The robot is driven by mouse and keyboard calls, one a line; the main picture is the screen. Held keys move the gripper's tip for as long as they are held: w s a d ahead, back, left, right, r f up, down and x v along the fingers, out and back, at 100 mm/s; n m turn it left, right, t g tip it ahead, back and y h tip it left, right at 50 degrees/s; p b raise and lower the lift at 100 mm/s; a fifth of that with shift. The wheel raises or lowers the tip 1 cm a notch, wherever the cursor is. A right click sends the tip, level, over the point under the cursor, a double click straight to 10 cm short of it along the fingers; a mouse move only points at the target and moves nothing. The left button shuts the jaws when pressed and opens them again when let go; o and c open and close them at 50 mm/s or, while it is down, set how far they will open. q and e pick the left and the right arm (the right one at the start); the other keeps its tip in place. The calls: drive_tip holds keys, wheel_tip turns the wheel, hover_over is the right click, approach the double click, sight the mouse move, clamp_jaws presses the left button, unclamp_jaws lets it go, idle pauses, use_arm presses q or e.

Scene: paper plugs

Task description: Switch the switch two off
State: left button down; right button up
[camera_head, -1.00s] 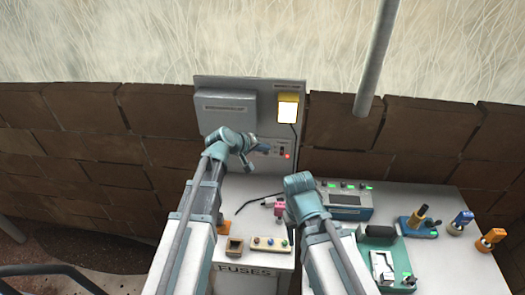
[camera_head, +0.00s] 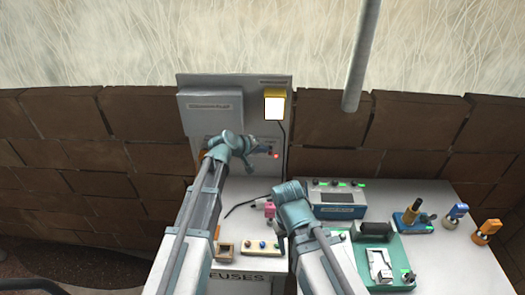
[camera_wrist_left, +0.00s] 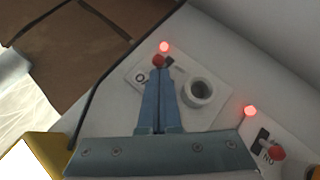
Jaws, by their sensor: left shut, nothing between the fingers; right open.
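Two wall switches show in the left wrist view, each on a pale plate with a red lamp lit beside it. The nearer switch has a red-tipped lever (camera_wrist_left: 159,61); the other switch (camera_wrist_left: 277,152) is at the lower right. I cannot tell which is switch two. My left gripper (camera_wrist_left: 158,80) is shut and empty, its fingertips right at the nearer lever; I cannot tell whether they touch. In the head view the left gripper (camera_head: 262,149) is at the lower part of the grey wall panel (camera_head: 228,80), covering the switches. My right gripper (camera_head: 290,190) is open over the bench, its fingers hard to see.
A round grey socket (camera_wrist_left: 198,92) stands out between the switches. A yellow-framed lamp (camera_head: 275,104) with a black cable is on the panel. Below are a fuse box (camera_head: 262,247), a blue device (camera_head: 337,203) and a green device (camera_head: 403,245).

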use_arm(q)
drive_tip(key=shift+s+f+t+b, duration=0.35)
drive_tip(key=shift+f+t+b, duration=0.05)
drive_tip(key=shift+b, duration=0.45)
use_arm(e)
drive_tip(key=shift+f, duration=1.1)
use_arm(q)
drive_tip(key=shift+f, duration=0.1)
use_arm(e)
drive_tip(key=shift+f, duration=0.15)
use_arm(q)
drive_tip(key=shift+s+f+b, duration=0.4)
drive_tip(key=shift+f+b, duration=0.35)
drive_tip(key=shift+b, duration=0.15)
use_arm(e)
drive_tip(key=shift+f, duration=0.75)
use_arm(q)
drive_tip(key=shift+s+f+b, duration=0.1)
drive_tip(key=shift+f+b, duration=0.3)
use_arm(e)
drive_tip(key=shift+f, duration=0.4)
drive_tip(key=shift+f+b, duration=0.6)
use_arm(q)
drive_tip(key=shift+f, duration=0.4)
use_arm(e)
drive_tip(key=shift+r, duration=0.3)
drive_tip(key=shift+r+p, duration=0.7)
drive_tip(key=shift+p, duration=0.3)
use_arm(q)
drive_tip(key=shift+r, duration=0.75)
